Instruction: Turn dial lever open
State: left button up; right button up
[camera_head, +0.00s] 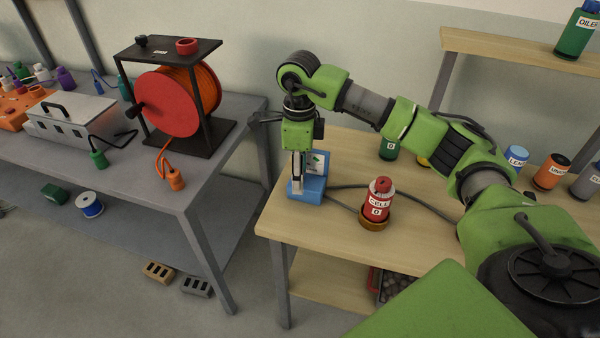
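My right gripper (297,181) comes down from above at the left end of the wooden table, its arm reaching in from the right. Its fingers point down in front of a small blue device (313,193) and overlap it in the picture. The device has a blue base and an upright panel (319,162) with a pale face and a small green mark. The gripper covers the left part of the device. I cannot make out a dial lever, nor whether the fingers touch anything or are open or shut. My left gripper is not in view.
Further bottles stand behind my arm. A grey bench (190,185) with a red cable reel (168,104) is to the left, across a gap.

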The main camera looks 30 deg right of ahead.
dwell(0.3)
jog(key=o, duration=1.1)
jog(key=shift+r, duration=0.1)
jog(key=shift+r, duration=0.45)
jog(key=shift+s+a+r, duration=0.1)
jog(key=shift+r, duration=3.4)
